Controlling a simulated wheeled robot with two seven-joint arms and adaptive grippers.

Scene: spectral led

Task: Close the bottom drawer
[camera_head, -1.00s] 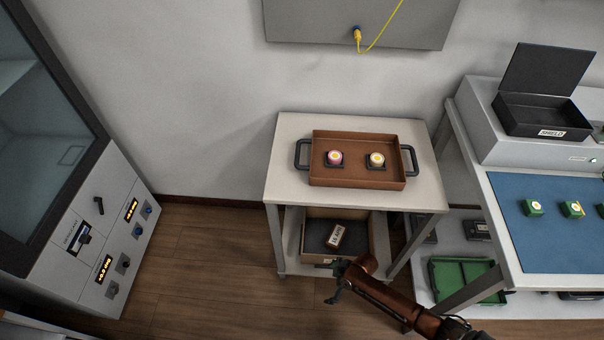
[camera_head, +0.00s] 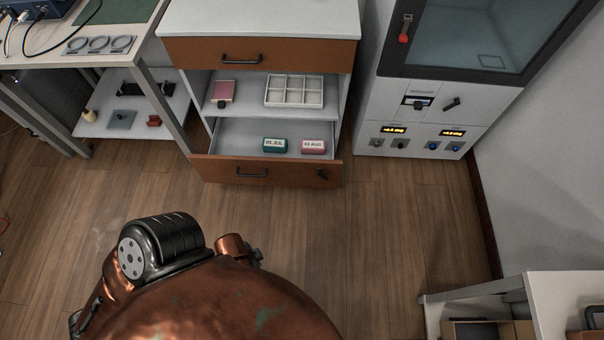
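The bottom drawer (camera_head: 215,171) of the white cabinet is pulled out, with its brown front and dark handle (camera_head: 252,173) facing me. A teal box (camera_head: 275,145) and a pink box (camera_head: 313,146) lie inside it. The brown top drawer (camera_head: 300,56) looks shut. My copper arm with its black joint fills the lower left foreground, clear of the drawer. A small dark piece at a copper link (camera_head: 255,255) may be part of my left gripper; most of it is hidden and its fingers cannot be made out. My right gripper is not in view.
An open shelf (camera_head: 245,103) above the drawer holds a red item (camera_head: 222,91) and a white divided tray (camera_head: 294,91). A workbench (camera_head: 140,50) stands left and a glass-fronted machine (camera_head: 430,110) right. Wooden floor is clear before the drawer. A white cart (camera_head: 560,290) is at bottom right.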

